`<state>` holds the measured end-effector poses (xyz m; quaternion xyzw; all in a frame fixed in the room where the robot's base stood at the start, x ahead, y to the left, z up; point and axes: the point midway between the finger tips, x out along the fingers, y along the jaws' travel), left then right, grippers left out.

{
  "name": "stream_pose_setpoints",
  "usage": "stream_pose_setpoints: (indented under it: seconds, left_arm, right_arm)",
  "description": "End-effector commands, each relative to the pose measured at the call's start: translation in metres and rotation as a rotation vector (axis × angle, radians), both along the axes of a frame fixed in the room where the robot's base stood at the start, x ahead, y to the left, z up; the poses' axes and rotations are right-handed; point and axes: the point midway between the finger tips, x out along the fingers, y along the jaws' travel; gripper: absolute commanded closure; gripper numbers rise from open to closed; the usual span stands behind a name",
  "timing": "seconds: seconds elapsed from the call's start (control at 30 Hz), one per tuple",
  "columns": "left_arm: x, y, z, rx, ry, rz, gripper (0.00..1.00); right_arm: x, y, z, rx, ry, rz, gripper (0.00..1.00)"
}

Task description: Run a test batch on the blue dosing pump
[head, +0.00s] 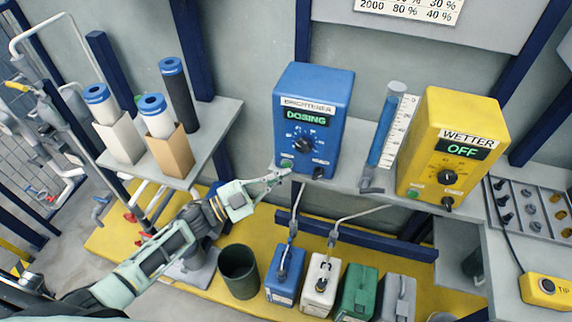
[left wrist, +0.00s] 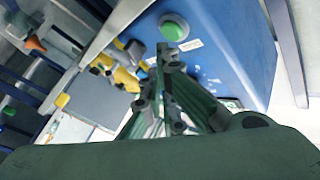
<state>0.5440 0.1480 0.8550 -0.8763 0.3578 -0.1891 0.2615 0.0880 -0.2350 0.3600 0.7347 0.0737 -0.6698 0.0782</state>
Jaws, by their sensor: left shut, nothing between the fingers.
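The blue dosing pump (head: 328,142) stands on the grey shelf, labelled BRIGHTENER. Its display (head: 307,118) reads DOSING. A dial sits below the display, a green button (head: 286,163) at its lower left and a black knob (head: 318,172) at its lower right. My left gripper (head: 283,174) is shut and empty, its tips just below the green button. In the left wrist view the gripper (left wrist: 170,58) points at the pump's blue face (left wrist: 235,40), with the green button (left wrist: 173,28) just beyond the tips. I cannot tell whether they touch it. My right gripper is out of view.
A yellow WETTER pump (head: 425,130) reading OFF stands to the right, past a blue-filled graduated tube (head: 384,135). Boxed rolls (head: 119,140) stand on the left shelf. A dark bin (head: 238,270) and several canisters (head: 320,283) stand below. A yellow TIP box (head: 541,290) is at far right.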

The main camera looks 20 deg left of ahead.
Motion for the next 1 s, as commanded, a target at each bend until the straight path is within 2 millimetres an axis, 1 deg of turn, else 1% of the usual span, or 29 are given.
stream_pose_setpoints:
  seconds: [0.17,0.23,0.6,0.7,1.0]
  left_arm:
    - [-0.001,0.000,0.000,0.000,0.000,0.000,1.00]
    - [-0.005,0.000,0.001,-0.001,0.002,-0.001,1.00]
    - [-0.041,0.001,0.002,0.000,0.001,-0.001,1.00]
    - [-0.047,0.002,0.001,0.000,0.000,0.000,1.00]
    - [-0.050,0.002,0.000,0.001,-0.001,0.000,1.00]
  right_arm:
    - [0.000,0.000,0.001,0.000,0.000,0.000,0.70]
    - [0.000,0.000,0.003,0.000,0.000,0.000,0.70]
    - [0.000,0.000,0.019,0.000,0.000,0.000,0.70]
    - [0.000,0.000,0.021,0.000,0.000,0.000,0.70]
    - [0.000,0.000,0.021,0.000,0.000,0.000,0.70]
